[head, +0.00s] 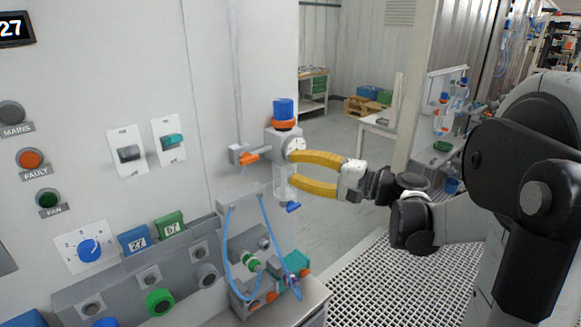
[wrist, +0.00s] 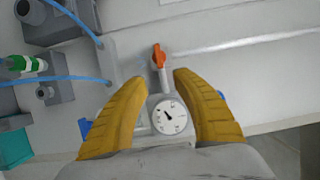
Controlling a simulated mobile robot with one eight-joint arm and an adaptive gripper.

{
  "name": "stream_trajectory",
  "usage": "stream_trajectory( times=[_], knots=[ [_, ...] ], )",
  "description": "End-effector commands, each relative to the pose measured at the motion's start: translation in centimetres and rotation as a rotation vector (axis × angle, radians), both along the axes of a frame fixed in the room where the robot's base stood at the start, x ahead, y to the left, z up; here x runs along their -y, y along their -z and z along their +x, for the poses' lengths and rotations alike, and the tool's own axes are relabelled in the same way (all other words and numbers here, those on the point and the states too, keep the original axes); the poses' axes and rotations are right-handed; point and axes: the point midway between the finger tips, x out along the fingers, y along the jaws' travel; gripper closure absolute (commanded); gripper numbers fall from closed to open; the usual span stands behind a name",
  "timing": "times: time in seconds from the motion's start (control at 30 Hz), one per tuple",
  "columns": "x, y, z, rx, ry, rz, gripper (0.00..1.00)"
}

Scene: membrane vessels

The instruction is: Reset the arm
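My gripper (head: 289,169) has two yellow ribbed fingers, spread apart, one above the other in the head view. Their tips are close to a grey wall unit (head: 272,140) with a blue cap (head: 284,108), an orange ring and a round gauge. In the wrist view my gripper (wrist: 161,82) has the gauge (wrist: 168,116) between its fingers. Any contact with the unit is hard to judge. An orange valve handle (wrist: 160,55) shows just beyond the fingertips. My arm reaches in from the right in the head view.
A wall panel with switches, lamps and a blue knob (head: 90,250) is at left. Below the unit, a grey fixture (head: 235,262) carries blue tubes and a green fitting. A white bench (head: 378,125) stands behind. Open floor (head: 335,135) lies beyond the gripper.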

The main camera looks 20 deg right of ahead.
Motion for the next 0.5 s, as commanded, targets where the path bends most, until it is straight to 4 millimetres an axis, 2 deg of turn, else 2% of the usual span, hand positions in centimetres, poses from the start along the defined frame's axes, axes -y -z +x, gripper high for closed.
stream_trajectory(
  times=[0.33, 0.43, 0.5],
  knots=[
    [-0.2, 0.2, 0.0, -0.004, -0.001, -0.006, 0.67],
    [-2.0, 1.6, -0.4, -0.039, -0.014, -0.060, 0.67],
    [-4.4, 3.8, -1.3, -0.090, -0.032, -0.146, 0.67]
  ],
)
